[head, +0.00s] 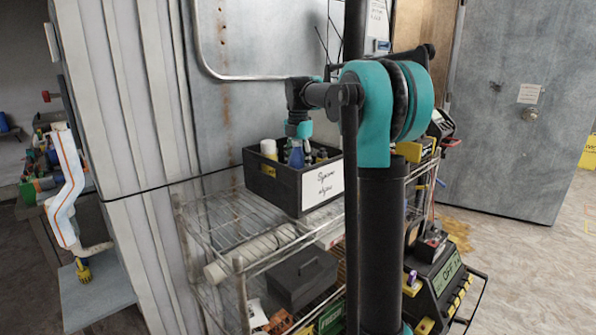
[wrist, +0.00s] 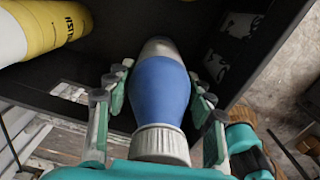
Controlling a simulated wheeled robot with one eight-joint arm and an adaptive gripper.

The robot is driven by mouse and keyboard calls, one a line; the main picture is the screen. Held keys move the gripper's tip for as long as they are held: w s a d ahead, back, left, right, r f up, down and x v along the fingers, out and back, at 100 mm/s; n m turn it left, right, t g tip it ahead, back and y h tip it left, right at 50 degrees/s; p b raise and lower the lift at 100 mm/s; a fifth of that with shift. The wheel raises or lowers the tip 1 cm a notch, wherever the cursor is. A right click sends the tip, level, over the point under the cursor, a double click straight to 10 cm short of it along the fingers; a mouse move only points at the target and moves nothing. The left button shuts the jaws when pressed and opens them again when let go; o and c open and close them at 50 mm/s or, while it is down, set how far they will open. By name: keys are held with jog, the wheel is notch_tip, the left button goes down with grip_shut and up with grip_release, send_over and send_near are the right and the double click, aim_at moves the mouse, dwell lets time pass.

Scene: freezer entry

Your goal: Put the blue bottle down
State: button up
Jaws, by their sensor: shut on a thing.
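The blue bottle (wrist: 160,88) is between the two fingers of my gripper (wrist: 160,100) in the wrist view, with its white ribbed cap toward my palm. My gripper is shut on it. In the head view the blue bottle (head: 296,156) hangs below my gripper (head: 298,138), upright, at the black box (head: 310,190) with a handwritten label. Its lower end is hidden behind the box's front wall, so I cannot tell whether it touches the box floor.
The box stands on a wire shelf rack (head: 215,228). A white and yellow bottle (head: 268,154) is in its left part, and several small items are to the right. A dark case (head: 302,275) sits on the shelf below. The wire shelf left of the box is bare.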

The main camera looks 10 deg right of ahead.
jog(key=shift+f, duration=0.95)
jog(key=o, duration=1.7)
jog(key=shift+f, duration=0.1)
notch_tip(320, 180, up, 12)
jog(key=shift+r, duration=0.15)
